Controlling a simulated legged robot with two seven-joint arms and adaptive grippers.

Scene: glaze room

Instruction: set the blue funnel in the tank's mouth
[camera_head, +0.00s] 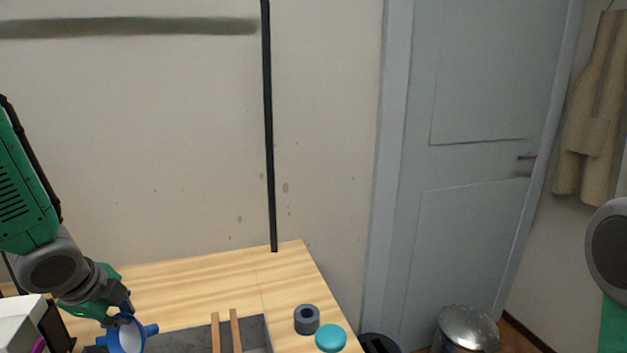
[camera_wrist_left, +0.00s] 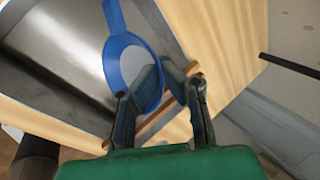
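The blue funnel (camera_head: 138,339) is at the lower left of the head view, tilted, with its pale inside showing. In the left wrist view the funnel (camera_wrist_left: 113,18) shows its round rim and a blue part sticking out towards the top. My left gripper (camera_head: 124,311) is at the funnel's rim. In the wrist view its fingers (camera_wrist_left: 162,72) come together on the near side of the rim and look shut on it. I cannot clearly pick out the tank or its mouth. My right gripper is out of view; only part of my right arm shows at the right edge.
A grey basin (camera_head: 190,342) with two wooden slats (camera_head: 235,330) is set in the wooden bench (camera_head: 190,282). A dark grey ring-shaped piece (camera_head: 307,326) and a teal round thing (camera_head: 330,338) stand to its right. A white box (camera_head: 20,325) is at far left. A black post rises behind.

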